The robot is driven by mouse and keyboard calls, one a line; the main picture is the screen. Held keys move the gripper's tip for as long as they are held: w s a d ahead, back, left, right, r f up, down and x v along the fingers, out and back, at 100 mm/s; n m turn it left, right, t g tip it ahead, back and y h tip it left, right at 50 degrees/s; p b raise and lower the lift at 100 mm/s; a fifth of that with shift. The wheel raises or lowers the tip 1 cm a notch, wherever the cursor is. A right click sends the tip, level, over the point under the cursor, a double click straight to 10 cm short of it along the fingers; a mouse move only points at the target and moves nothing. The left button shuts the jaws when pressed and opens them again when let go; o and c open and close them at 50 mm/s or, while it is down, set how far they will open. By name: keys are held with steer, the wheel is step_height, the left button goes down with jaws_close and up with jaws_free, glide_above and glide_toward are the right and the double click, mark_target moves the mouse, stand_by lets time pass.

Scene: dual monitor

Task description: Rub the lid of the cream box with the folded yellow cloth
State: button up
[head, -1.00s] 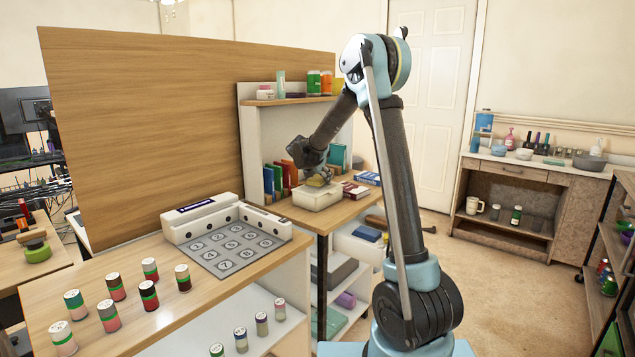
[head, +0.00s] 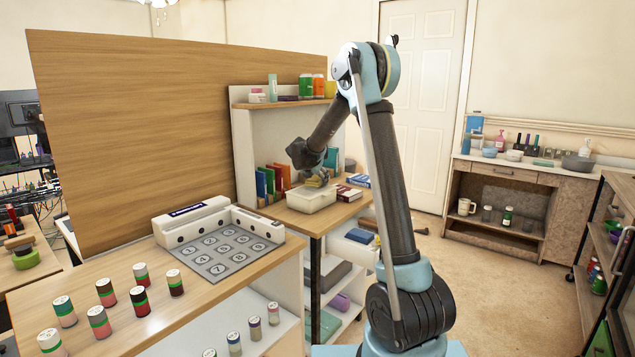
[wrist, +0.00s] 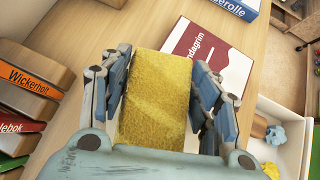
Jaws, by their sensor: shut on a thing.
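The folded yellow cloth (wrist: 155,100) fills the space between the two fingers of my gripper (wrist: 158,95) in the wrist view. My gripper is shut on it. In the head view my gripper (head: 318,176) is over the far right part of the cream box (head: 311,200), with the yellow cloth (head: 316,182) just below the fingers. The cream box stands on the wooden shelf unit. The cloth is at about lid height; I cannot tell whether it touches the lid. In the wrist view the lid cannot be made out behind the cloth and gripper.
A red and white book (wrist: 208,58) lies just beyond the cloth, with a blue book (wrist: 238,8) behind it. Upright books (head: 270,183) stand left of the box. A shelf (head: 285,102) with jars hangs above. A white container (wrist: 285,125) with crumpled pieces shows at right.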

steer(key=shift+r, duration=0.1)
steer(key=shift+r, duration=2.9)
steer(key=shift+r, duration=1.5)
